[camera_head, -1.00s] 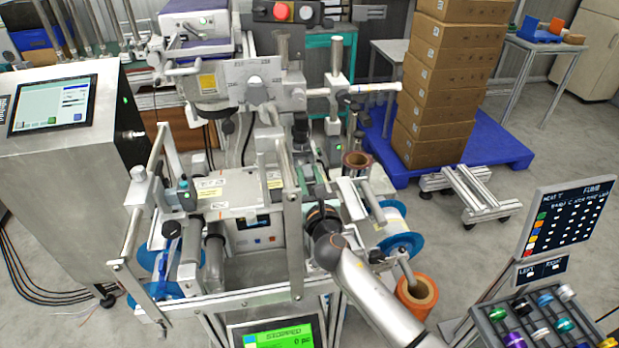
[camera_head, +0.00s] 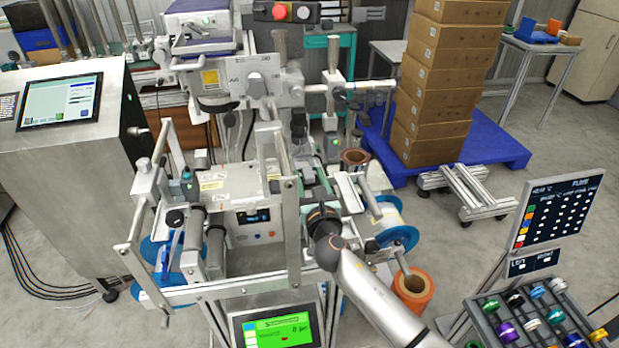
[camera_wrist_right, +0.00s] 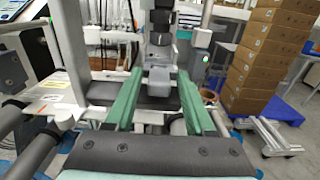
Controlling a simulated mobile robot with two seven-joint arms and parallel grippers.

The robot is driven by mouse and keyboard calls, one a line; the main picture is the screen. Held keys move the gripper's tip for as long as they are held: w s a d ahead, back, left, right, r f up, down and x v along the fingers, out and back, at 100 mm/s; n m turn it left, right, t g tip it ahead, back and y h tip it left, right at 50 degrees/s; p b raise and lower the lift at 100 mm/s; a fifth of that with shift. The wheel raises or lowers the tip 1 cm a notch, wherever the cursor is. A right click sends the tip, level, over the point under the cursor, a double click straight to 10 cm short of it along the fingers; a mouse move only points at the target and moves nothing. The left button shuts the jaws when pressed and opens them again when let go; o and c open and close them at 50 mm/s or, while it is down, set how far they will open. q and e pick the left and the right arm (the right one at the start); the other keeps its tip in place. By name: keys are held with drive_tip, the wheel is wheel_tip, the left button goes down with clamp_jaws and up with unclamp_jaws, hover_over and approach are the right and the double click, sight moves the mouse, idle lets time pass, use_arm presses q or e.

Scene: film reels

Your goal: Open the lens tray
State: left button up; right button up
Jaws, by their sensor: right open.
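My right gripper (camera_head: 313,174) is over the middle of the labelling machine (camera_head: 240,218), its arm coming in from the lower right. In the right wrist view its two green fingers (camera_wrist_right: 160,100) stand wide apart with nothing between them. A grey machine block (camera_wrist_right: 160,80) lies beyond the fingertips. A slanted dark tray (camera_head: 484,318) with several coloured round pieces stands at the lower right, well away from the gripper. I cannot tell for sure whether it is the lens tray. My left gripper is not in view.
A sign board (camera_head: 556,212) stands above the dark tray. An orange roll (camera_head: 425,296) is by my right arm. Stacked boxes (camera_head: 440,85) on a blue pallet (camera_head: 500,150) stand behind. Upright metal bars (camera_head: 290,225) rise close to the gripper.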

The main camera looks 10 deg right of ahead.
drive_tip(key=shift+o, duration=0.4)
drive_tip(key=shift+s, duration=0.3)
drive_tip(key=s, duration=1.2)
drive_tip(key=shift+p, duration=0.3)
